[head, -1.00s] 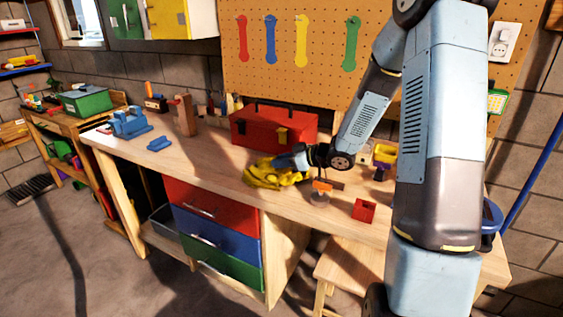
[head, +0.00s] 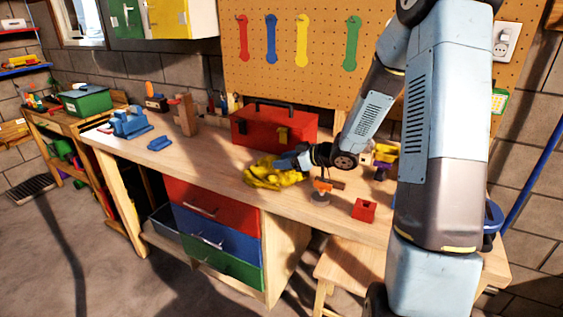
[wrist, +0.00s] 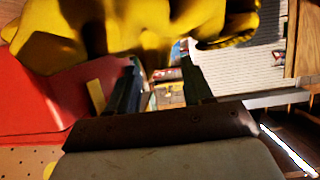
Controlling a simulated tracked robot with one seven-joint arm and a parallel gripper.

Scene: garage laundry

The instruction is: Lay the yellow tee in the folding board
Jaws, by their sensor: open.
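The yellow tee (head: 270,177) lies in a crumpled heap on the workbench, in front of the red toolbox. My gripper (head: 287,163) is at the right side of the heap, low over the bench. In the wrist view the yellow cloth (wrist: 110,28) fills the top, just beyond the fingertips. The two fingers of my gripper (wrist: 162,72) stand apart, and no cloth shows clearly between them. Whether the fingers touch the tee cannot be told. I cannot make out a folding board in either view.
The red toolbox (head: 270,130) stands close behind the tee. A small orange-topped item (head: 322,188) and a red block (head: 364,210) sit to the right. A blue vise (head: 130,122) is at the left end. The bench top (head: 210,158) left of the tee is clear.

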